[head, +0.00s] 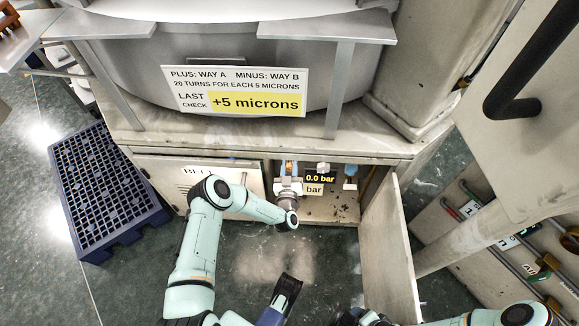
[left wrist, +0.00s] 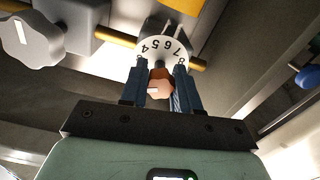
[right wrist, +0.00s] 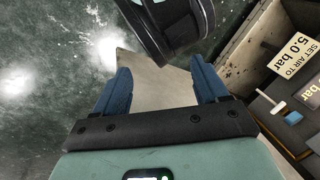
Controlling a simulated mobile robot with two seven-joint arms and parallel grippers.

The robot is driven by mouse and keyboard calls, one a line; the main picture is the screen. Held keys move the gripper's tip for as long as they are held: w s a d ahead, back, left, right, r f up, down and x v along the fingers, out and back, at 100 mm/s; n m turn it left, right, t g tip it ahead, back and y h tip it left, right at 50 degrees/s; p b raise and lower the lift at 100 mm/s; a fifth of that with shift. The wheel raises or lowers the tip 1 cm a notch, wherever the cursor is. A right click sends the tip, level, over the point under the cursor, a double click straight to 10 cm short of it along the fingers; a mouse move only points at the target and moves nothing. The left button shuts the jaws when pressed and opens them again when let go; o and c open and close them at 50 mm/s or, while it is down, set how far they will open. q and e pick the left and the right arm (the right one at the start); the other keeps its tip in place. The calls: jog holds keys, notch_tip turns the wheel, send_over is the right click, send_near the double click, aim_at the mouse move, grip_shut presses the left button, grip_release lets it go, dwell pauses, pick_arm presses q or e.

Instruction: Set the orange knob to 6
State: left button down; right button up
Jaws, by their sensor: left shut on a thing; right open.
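The orange knob (left wrist: 159,84) shows between the two blue fingers of my left gripper (left wrist: 160,68), which is shut on it. Behind it is a white dial (left wrist: 150,52) with black numbers; 4, 5, 6, 7 and 8 can be read along its visible side. I cannot tell which number the knob is set to. In the head view my left arm reaches into the open cabinet (head: 325,212), and the knob cannot be made out there. My right gripper (right wrist: 162,82) is open and empty, in front of a pale flat panel.
A grey lobed knob (left wrist: 30,42) sits left of the dial, by a yellow pipe (left wrist: 118,39). The cabinet's right door (head: 388,245) stands open. A display (head: 320,178) reads 0.0 bar. A dark blue pallet (head: 105,190) lies on the floor at left.

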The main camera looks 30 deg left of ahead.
pick_arm(q)
jog(key=m+p, duration=0.1)
jog(key=m, duration=0.1)
jog(key=shift+r+m, duration=0.1)
jog(key=shift+m, duration=0.2)
jog(key=m, duration=0.2)
jog(key=shift+m, duration=0.4)
jog(key=m, duration=0.2)
jog(key=shift+m+p, duration=0.3)
jog(key=m, duration=0.2)
jog(key=shift+m, duration=0.4)
jog(key=m+b, duration=0.1)
jog(key=m, duration=0.7)
jog(key=shift+s+a+m+b, duration=0.1)
jog(key=shift+m+b, duration=0.2)
jog(key=shift+m, duration=0.1)
jog(key=shift+a+m+b, duration=0.1)
jog(key=shift+m+b, duration=0.25)
jog(key=shift+m, duration=1.15)
pick_arm(e)
jog(key=shift+w+d+f, duration=0.2)
jog(key=shift+w+f, duration=0.1)
jog(key=shift+w, duration=0.2)
